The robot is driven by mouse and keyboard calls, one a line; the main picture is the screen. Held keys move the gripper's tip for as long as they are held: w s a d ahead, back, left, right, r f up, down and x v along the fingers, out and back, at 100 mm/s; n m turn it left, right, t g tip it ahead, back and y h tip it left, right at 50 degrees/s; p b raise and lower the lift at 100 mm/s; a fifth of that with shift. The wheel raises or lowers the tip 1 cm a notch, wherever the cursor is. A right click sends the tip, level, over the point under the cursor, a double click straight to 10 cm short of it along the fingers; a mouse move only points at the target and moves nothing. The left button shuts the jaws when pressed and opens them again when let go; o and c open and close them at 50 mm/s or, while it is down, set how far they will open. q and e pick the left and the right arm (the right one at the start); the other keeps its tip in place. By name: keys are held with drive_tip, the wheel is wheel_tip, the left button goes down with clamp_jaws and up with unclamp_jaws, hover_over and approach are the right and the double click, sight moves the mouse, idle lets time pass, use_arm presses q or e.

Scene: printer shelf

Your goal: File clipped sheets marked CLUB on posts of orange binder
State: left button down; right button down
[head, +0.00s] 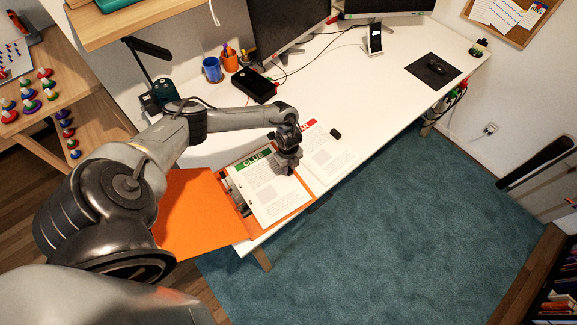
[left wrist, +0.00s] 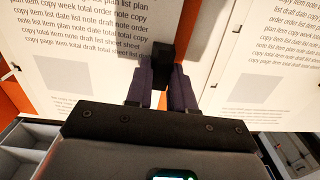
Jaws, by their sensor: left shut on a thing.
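The clipped CLUB sheets (head: 262,198), with a green header, lie over the open orange binder (head: 187,212) at the front edge of the desk. My left gripper (head: 288,160) is at their right edge. In the left wrist view my left gripper (left wrist: 165,82) is shut on a black clip (left wrist: 163,55) at the edge of the CLUB sheets (left wrist: 75,45). Orange binder (left wrist: 12,95) shows beside and under the sheets. I cannot tell whether the sheets' holes are around the posts or only above them. My right gripper is not in view.
Another sheet stack with a red header (head: 332,160) lies right of the binder, with a black clip (head: 335,133). It is close to my left gripper. Blue cup (head: 211,69), orange pen cup (head: 230,60) and black box (head: 254,85) stand behind. The right desk half is largely clear.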

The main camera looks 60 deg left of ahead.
use_arm(q)
drive_tip(key=shift+c, duration=2.1)
unclamp_jaws()
drive_tip(key=shift+r, duration=0.1)
drive_tip(key=shift+r+p, duration=0.65)
drive_tip(key=shift+p, duration=0.15)
wheel_tip(320, 180, up, 6)
drive_tip(key=p, duration=0.5)
drive_tip(key=shift+f, duration=0.2)
drive_tip(key=shift+d+f, duration=0.1)
